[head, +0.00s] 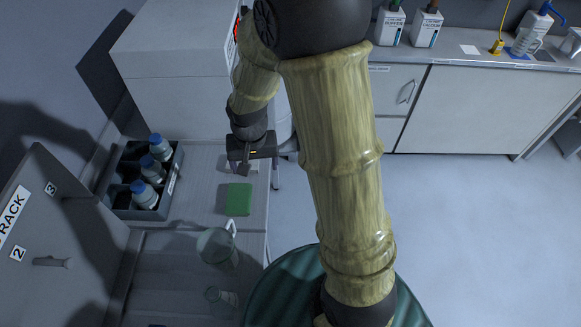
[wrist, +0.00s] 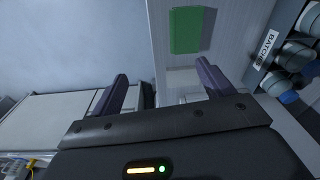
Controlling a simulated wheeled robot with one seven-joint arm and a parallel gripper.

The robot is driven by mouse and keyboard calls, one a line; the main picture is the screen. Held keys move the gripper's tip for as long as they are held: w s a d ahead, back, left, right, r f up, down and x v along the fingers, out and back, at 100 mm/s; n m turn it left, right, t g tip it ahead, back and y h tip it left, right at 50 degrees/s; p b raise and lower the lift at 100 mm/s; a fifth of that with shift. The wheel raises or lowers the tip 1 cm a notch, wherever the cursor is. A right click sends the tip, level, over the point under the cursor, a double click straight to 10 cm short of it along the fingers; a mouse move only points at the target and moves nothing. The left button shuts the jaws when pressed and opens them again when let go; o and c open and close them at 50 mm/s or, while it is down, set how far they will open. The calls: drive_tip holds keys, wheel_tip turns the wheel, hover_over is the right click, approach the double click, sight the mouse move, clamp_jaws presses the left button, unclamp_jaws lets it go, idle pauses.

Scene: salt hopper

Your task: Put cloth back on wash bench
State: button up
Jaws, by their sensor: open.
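A flat green square (head: 239,199), which looks like the folded cloth, lies on the grey bench top (head: 205,205) at the left of the head view. It also shows in the wrist view (wrist: 190,31), beyond the fingertips and apart from them. My gripper (head: 250,166) is open above the bench, just behind the green square. In the wrist view its two fingers (wrist: 162,74) are spread. A pale object (wrist: 183,80) shows between them, partly hidden. A long counter (head: 465,62) with a pump bottle (head: 537,28) runs along the back right; I see no label naming it the wash bench.
A dark crate (head: 121,199) with several blue-capped bottles stands left of the green square. A glass jug (head: 217,247) and a small beaker (head: 221,298) stand nearer. A large white box (head: 175,50) is behind. Open floor (head: 470,230) lies to the right.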

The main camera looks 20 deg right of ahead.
drive_tip(key=s+d+r+n+t, duration=0.1)
drive_tip(key=s+d+r+n, duration=0.1)
drive_tip(key=s+d+r, duration=0.4)
drive_tip(key=s+d, duration=0.1)
drive_tip(key=s, duration=0.2)
drive_tip(key=shift+t, duration=0.3)
drive_tip(key=shift+d, duration=0.1)
idle(0.4)
